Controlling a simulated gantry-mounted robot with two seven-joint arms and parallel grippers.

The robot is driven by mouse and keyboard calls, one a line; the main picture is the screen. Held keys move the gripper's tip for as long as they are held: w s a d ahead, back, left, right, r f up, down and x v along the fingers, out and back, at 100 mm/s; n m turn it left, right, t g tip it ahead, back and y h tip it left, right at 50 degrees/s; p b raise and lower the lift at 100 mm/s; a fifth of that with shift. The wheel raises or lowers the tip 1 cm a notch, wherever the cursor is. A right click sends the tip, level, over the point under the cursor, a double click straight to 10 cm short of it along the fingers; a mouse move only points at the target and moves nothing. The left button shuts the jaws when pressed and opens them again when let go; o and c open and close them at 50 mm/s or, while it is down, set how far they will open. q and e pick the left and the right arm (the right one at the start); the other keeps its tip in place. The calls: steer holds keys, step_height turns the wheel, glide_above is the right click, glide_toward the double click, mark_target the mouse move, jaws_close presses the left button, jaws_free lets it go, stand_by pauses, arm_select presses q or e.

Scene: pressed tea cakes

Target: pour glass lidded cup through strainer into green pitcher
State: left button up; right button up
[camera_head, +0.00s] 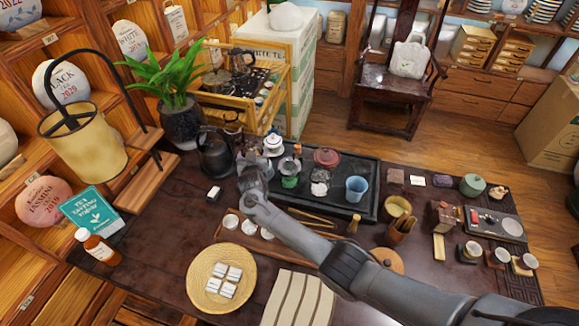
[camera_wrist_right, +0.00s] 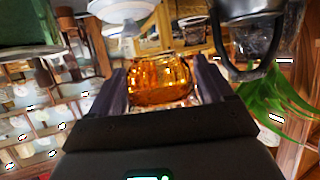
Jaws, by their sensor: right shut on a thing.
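My right gripper (camera_head: 252,160) reaches over the left end of the dark tea tray in the head view. It is shut on the glass lidded cup (camera_wrist_right: 160,82), which holds amber tea between the two fingers in the right wrist view. That view is turned nearly upside down. I cannot tell the cup's exact tilt, and the gripper mostly hides it in the head view. The green pitcher (camera_head: 289,182) stands on the tray just right of the gripper. The strainer (camera_head: 290,167) appears to sit on its top, apart from the gripper. My left gripper is not in view.
A white lidded bowl (camera_head: 273,145), a red-brown pot (camera_head: 327,157) and a blue cup (camera_head: 356,188) stand near the pitcher. A dark kettle (camera_head: 215,155) is left of the gripper. My right forearm crosses above the table's front right. A woven tray (camera_head: 198,288) lies in front.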

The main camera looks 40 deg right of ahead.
steer(key=shift+s+d+f+m+t+y, duration=0.3)
steer(key=shift+s+d+f+m, duration=0.15)
steer(key=shift+d+m, duration=0.2)
steer(key=shift+s+d+r+m+p, duration=0.3)
steer(key=shift+r+m+p, duration=0.15)
steer(key=shift+p, duration=0.15)
steer(key=shift+s+d+r+m+t+y, duration=0.3)
steer(key=shift+d+m+t+y, duration=0.1)
steer(key=shift+d+m+t, duration=0.15)
steer(key=shift+s+m, duration=0.15)
steer(key=shift+m, duration=0.1)
steer(key=shift+s+d+r+m+t+y, duration=0.3)
steer(key=shift+s+d+r+m+t, duration=0.25)
steer(key=shift+d+m, duration=0.25)
steer(key=shift+s, duration=0.2)
